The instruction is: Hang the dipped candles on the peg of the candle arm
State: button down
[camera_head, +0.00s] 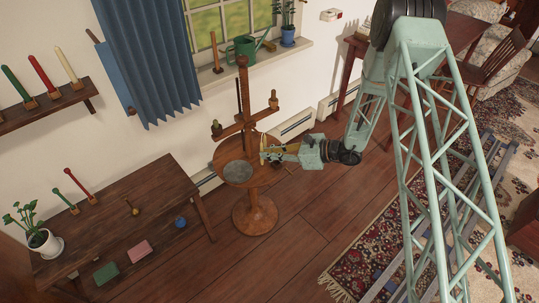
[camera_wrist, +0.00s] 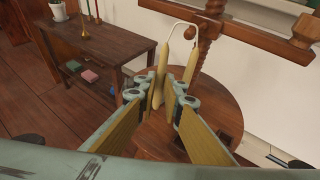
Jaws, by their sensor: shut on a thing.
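A pair of pale yellow dipped candles (camera_wrist: 163,62), joined at the top by a white wick loop (camera_wrist: 181,24), stands upright between my fingertips in the wrist view. My gripper (camera_wrist: 166,90) is shut on the candles; the fingers hide part of them. In the head view my gripper (camera_head: 275,152) is at the right side of the round pedestal table, above its top. In the wrist view the candle arm (camera_wrist: 250,36) runs behind and right of the candles.
The round table (camera_head: 254,177) carries a grey disc (camera_head: 238,171). A dark side table (camera_head: 125,205) with a potted plant (camera_head: 38,235) and candlesticks stands left. A wall shelf (camera_head: 45,108) holds several candles. A blue curtain (camera_head: 150,55) hangs behind. Open floor lies in front.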

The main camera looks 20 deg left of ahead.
jog(key=shift+w+a+f+b, duration=0.25)
jog(key=shift+w+a, duration=0.3)
jog(key=shift+a, duration=0.25)
jog(key=shift+w+a+f+b, duration=0.25)
jog(key=shift+w+a, duration=0.25)
jog(key=shift+a, duration=0.3)
dwell(0.3)
jog(key=c, duration=2.7)
grip_release()
jog(key=shift+v, duration=5.95)
jog(key=shift+r, duration=0.1)
